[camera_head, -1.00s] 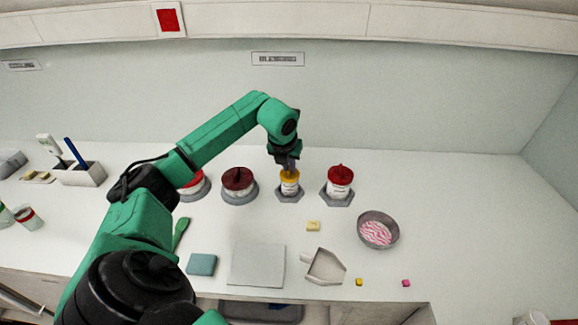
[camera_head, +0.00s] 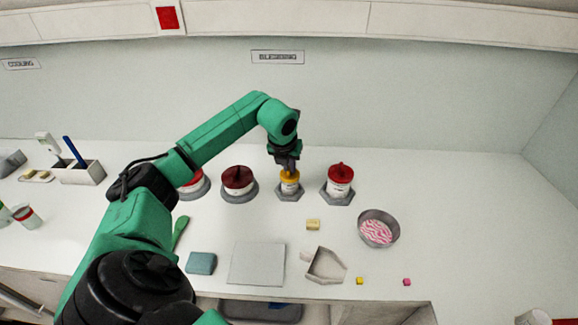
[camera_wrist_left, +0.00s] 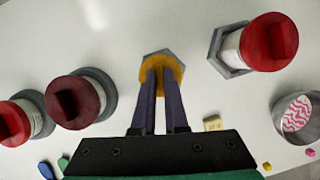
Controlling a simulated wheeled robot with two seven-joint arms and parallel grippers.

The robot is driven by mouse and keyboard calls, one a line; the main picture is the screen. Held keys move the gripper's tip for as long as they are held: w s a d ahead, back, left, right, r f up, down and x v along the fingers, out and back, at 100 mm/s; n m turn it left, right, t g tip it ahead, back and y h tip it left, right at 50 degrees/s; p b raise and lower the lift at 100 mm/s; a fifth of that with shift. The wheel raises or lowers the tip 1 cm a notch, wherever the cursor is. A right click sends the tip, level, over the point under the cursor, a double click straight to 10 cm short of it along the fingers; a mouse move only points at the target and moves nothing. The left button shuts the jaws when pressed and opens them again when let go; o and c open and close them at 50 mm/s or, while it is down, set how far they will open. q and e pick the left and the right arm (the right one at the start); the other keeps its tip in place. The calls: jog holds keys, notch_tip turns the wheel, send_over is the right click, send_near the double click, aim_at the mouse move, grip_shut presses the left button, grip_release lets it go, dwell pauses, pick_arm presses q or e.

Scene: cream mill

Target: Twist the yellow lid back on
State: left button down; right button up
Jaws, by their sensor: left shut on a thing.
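The yellow lid (camera_head: 290,175) sits on top of a small white jar (camera_head: 290,187) that stands in a grey hexagonal base (camera_head: 289,197). The lid also shows in the left wrist view (camera_wrist_left: 166,62), with the grey base just visible beyond it. My left gripper (camera_head: 289,168) points down from above and is shut on the yellow lid. In the left wrist view its two fingers (camera_wrist_left: 163,84) reach down onto the lid and cover much of it. The jar body is hidden under the lid in that view. My right gripper is not in view.
A red-lidded jar (camera_head: 340,178) stands close on the right, and a dark-red-lidded jar (camera_head: 238,180) on the left. A bowl of pink-striped pieces (camera_head: 378,213) is to the front right. A flat grey plate (camera_head: 257,264) and a scoop-like tray (camera_head: 327,266) lie in front.

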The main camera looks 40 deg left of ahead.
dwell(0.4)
pick_arm(q)
jog(key=m, duration=0.1)
jog(key=m+b, duration=0.1)
jog(key=shift+a+f+m+h, duration=0.2)
jog(key=shift+m+h, duration=0.1)
jog(key=shift+h, duration=0.1)
jog(key=shift+m+t+h+b, duration=0.3)
jog(key=shift+m+b, duration=0.05)
jog(key=shift+m, duration=0.45)
jog(key=shift+r+m, duration=0.15)
jog(key=shift+m, duration=0.35)
jog(key=shift+m+h, duration=0.3)
jog(key=shift+h, duration=0.1)
jog(key=m+h, duration=0.1)
jog(key=m, duration=0.2)
jog(key=shift+a+r+p, duration=0.1)
jog(key=shift+r+p, duration=0.05)
jog(key=shift+p, duration=0.25)
jog(key=shift+f+m+h, duration=0.2)
jog(key=shift+m+h, duration=0.1)
jog(key=shift+m, duration=0.5)
